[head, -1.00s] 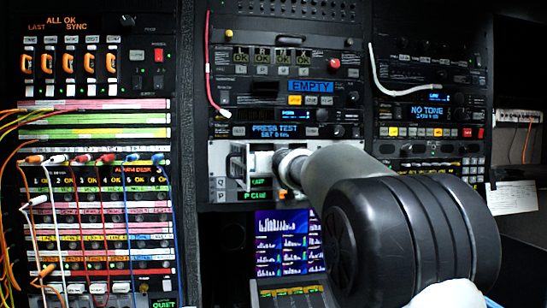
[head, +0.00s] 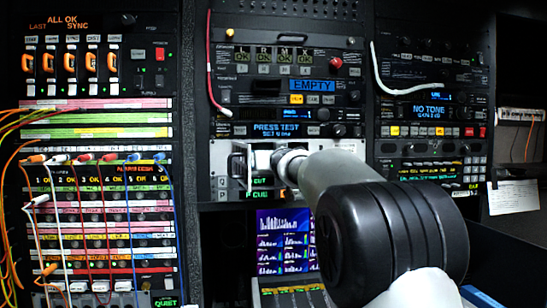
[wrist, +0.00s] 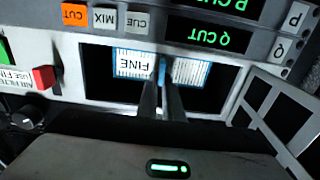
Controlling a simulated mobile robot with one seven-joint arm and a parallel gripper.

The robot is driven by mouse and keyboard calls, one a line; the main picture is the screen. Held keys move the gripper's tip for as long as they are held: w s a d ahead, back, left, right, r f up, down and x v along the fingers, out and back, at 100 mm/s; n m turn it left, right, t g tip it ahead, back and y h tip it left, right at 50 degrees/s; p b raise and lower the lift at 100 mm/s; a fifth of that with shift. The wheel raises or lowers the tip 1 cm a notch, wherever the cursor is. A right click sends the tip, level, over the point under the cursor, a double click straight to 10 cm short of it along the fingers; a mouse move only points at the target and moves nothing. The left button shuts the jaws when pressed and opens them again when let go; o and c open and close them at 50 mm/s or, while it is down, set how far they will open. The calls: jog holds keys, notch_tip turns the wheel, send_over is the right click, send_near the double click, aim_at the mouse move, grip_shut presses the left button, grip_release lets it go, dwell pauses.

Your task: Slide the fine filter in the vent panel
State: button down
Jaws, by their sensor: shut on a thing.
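The fine filter (wrist: 190,73) shows in the wrist view as a pale pleated panel with a blue edge and an upside-down label reading FINE. My gripper (wrist: 163,84) is shut on the blue tab at its middle. The filter lies across the dark opening of the vent panel (wrist: 98,82), near the opening's upper edge in that view. Dark space shows on both sides of it and below it. How deep it sits I cannot tell. In the head view my gripper is at the vent panel (head: 222,165), with the filter mostly hidden by my wrist.
An open framed door (wrist: 285,115) stands beside the opening, on the right in the wrist view. Coloured patch cables (head: 105,230) hang at the left. A screen (head: 283,240) is below.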

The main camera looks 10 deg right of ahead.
jog(key=shift+w, duration=0.65)
jog(key=c, duration=1.8)
grip_release()
jog(key=shift+c, duration=0.2)
jog(key=shift+s, duration=0.1)
jog(key=s+b, duration=0.7)
jog(key=s, duration=1)
jog(key=shift+s+b, duration=0.15)
jog(key=shift+b, duration=0.15)
